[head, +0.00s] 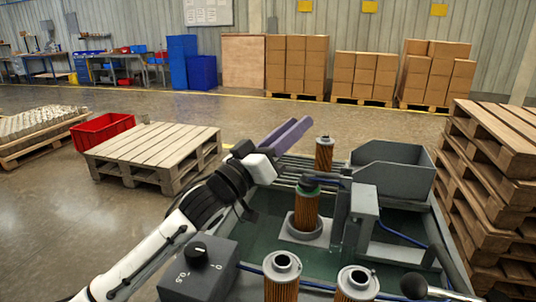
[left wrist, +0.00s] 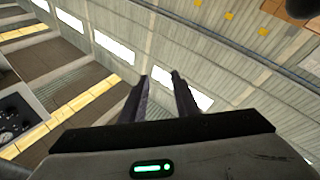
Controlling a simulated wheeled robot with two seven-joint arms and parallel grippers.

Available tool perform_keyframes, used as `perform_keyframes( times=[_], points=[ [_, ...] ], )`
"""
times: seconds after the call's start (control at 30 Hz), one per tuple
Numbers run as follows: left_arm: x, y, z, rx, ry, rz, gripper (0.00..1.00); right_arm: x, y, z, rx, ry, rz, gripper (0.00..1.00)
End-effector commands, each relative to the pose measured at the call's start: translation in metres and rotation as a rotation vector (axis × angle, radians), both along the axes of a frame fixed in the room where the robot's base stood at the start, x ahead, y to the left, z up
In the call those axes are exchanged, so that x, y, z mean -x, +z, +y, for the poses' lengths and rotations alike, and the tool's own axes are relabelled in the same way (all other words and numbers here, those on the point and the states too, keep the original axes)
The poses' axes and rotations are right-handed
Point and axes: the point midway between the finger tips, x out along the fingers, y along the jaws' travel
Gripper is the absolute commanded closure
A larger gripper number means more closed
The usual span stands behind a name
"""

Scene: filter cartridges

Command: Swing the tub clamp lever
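A lever with a black ball knob (head: 413,285) shows at the bottom right of the head view, at the near right side of the green-floored tub (head: 262,229). I take it to be the clamp lever; its lower part is cut off by the picture edge. My left gripper (head: 300,124) is raised over the far left part of the tub, well away from the knob. Its two fingers stand apart with nothing between them, as the left wrist view (left wrist: 160,78) also shows. My right gripper is out of view.
A grey control box (head: 200,270) sits at the near left, a grey bin (head: 392,175) at the far right. Stacked pallets (head: 492,170) stand on the right.

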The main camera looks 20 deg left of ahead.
Motion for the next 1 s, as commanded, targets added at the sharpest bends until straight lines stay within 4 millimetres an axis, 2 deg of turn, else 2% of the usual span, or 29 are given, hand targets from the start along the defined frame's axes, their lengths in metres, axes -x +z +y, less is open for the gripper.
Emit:
perform_keyframes(
  times=[1.0],
  points=[
    [0.059,-0.03,0.029,0.001,-0.001,0.003,0.72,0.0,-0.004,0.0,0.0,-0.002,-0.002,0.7]
  ],
)
